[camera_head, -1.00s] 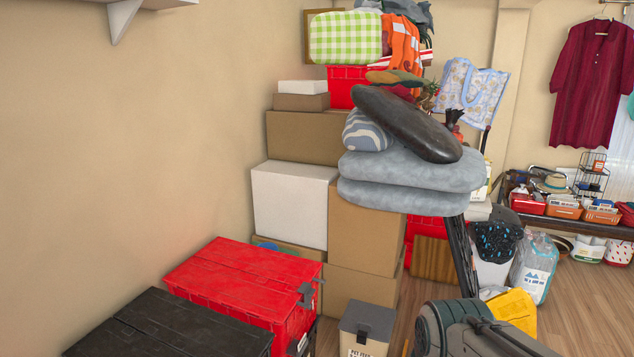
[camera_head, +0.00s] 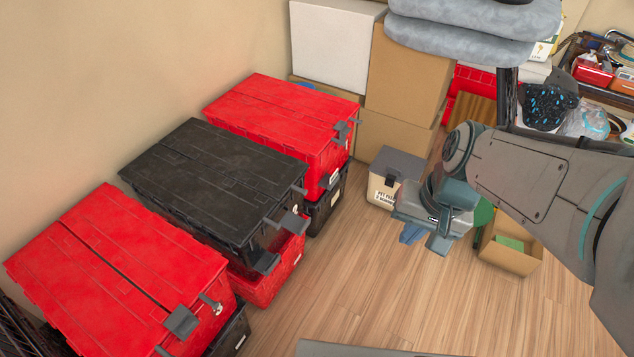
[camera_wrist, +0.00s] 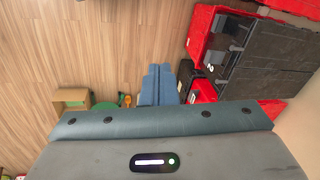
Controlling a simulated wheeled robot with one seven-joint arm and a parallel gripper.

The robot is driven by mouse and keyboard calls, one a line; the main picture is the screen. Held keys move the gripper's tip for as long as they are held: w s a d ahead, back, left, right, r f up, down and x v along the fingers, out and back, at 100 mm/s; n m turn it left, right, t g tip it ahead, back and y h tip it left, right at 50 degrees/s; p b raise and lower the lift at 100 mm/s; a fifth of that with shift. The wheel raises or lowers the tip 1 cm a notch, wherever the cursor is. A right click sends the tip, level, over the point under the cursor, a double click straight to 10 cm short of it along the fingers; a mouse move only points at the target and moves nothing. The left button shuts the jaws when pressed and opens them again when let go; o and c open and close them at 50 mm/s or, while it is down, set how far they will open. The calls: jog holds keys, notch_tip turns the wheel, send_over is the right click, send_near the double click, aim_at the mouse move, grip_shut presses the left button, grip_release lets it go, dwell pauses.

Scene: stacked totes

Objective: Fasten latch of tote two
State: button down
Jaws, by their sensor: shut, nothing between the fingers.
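A black tote (camera_head: 190,165) tops the middle stack. Its grey latch flap (camera_head: 293,222) sticks out from its front side, and a second flap (camera_head: 265,263) shows at the near corner. The near red tote (camera_head: 85,265) has a grey flap (camera_head: 181,320) standing out. The far red tote (camera_head: 262,100) has latches (camera_head: 342,131) at its right edge. My gripper (camera_head: 411,236) is right of the stacks, apart from them, over the floor. Its blue fingers (camera_wrist: 158,85) are together and empty.
A beige box with a grey lid (camera_head: 393,175) stands just behind my gripper. An open cardboard box (camera_head: 510,248) is on the floor to its right. Cardboard boxes (camera_head: 405,75) and grey cushions (camera_head: 460,30) are piled behind. Wooden floor (camera_head: 340,270) between totes and gripper is clear.

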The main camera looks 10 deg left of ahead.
aim_at(294, 223)
jog(key=w+a+f+m+g+y+b, duration=0.1)
jog(key=w+a+f+m+y+b, duration=0.3)
jog(key=f, duration=0.4)
jog(key=w+a+f+m+y+b, duration=0.2)
jog(key=w+a+f+b, duration=0.1)
jog(key=a+f+b, duration=0.4)
jog(key=w+a+f+m+g+y+b, duration=0.1)
jog(key=w+a+f+m+y+b, duration=0.2)
jog(key=f, duration=0.7)
jog(key=w+f+m+t+y+b, duration=0.1)
jog(key=w+f+m+t+b, duration=0.2)
jog(key=f, duration=0.8)
jog(key=w+f+m+t+y+b, duration=0.1)
jog(key=w+f+m+t+b, duration=0.3)
jog(key=w+f+m+b, duration=0.4)
notch_tip(294, 223, down, 3)
jog(key=shift+w+f+m+y, duration=0.15)
jog(key=shift+w+m+y, duration=0.25)
jog(key=shift+w, duration=0.25)
jog(key=shift+a, duration=0.15)
jog(key=b+x, duration=0.4)
jog(key=x, duration=0.6)
jog(key=shift+s+d+r, duration=0.1)
jog(key=shift+r, duration=0.85)
jog(key=shift+s+d+r, duration=0.1)
jog(key=shift+r, duration=0.9)
